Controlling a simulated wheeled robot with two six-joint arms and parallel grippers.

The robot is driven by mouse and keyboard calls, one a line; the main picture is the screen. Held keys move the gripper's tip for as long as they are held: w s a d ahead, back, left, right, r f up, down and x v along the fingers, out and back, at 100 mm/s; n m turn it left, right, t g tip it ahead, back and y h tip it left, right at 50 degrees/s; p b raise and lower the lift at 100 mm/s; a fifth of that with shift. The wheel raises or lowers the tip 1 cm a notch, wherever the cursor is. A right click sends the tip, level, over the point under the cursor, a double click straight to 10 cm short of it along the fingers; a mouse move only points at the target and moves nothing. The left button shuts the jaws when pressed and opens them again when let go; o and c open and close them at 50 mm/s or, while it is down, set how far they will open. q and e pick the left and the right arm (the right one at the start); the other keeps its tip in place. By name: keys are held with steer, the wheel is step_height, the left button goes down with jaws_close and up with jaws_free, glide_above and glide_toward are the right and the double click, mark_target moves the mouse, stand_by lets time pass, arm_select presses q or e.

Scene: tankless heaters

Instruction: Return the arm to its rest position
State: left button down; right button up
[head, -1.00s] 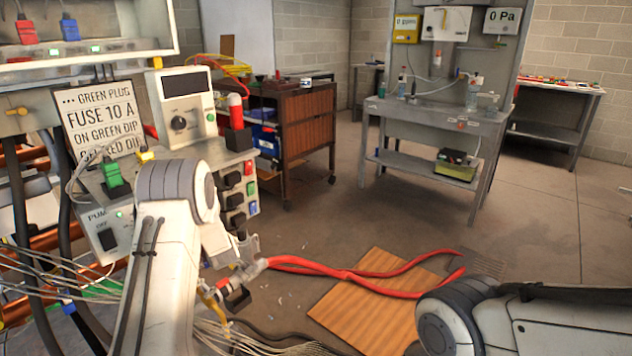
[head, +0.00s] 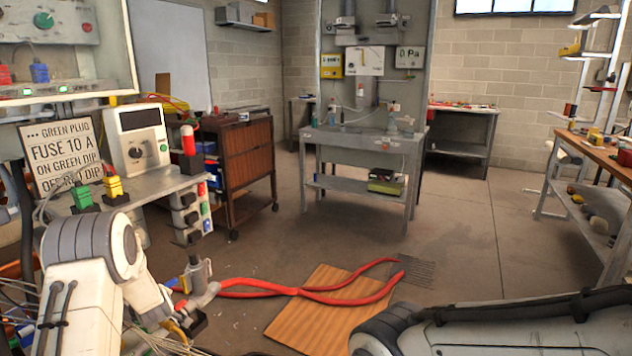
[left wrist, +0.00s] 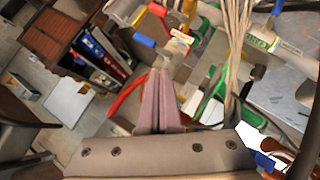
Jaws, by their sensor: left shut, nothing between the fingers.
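My left arm (head: 90,255) reaches in from the lower left of the head view, its elbow bent beside the bench with the plugs. In the left wrist view my left gripper (left wrist: 160,76) is shut, its two fingers together with nothing between them. Behind the fingers are a red hose, pale wires and coloured fittings. In the head view the gripper is hard to make out among the wires and fittings. My right arm (head: 490,320) lies across the lower right of the head view. Its gripper is out of the picture.
A green plug (head: 82,194) and a yellow plug (head: 112,188) stand near a fuse sign (head: 62,157). A grey workbench (head: 350,145) stands behind. Open floor lies to its right.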

arm_select(q)
steer(key=s+d+r+m+g+h, duration=0.1)
steer(key=d+r+m+h, duration=0.15)
steer(key=d, duration=0.75)
steer(key=s+d+r+m+h, duration=0.2)
steer(key=d+r+m, duration=0.2)
steer(key=d, duration=0.6)
steer(key=s+d+r+m+g+h, duration=0.35)
steer(key=s+d+m, duration=0.25)
steer(key=s+d, duration=0.7)
steer(key=s+d+r+m+g, duration=0.25)
steer(key=s+d+m, duration=0.4)
steer(key=s, duration=0.65)
steer(key=s+r+m+g+y, duration=0.15)
steer(key=s+m, duration=0.25)
steer(key=s, duration=1.1)
step_height(320, 180, up, 20)
steer(key=a+p, duration=0.1)
steer(key=p, duration=1.9)
steer(key=shift+w+f+g, duration=0.2)
steer(key=shift+w+g, duration=0.25)
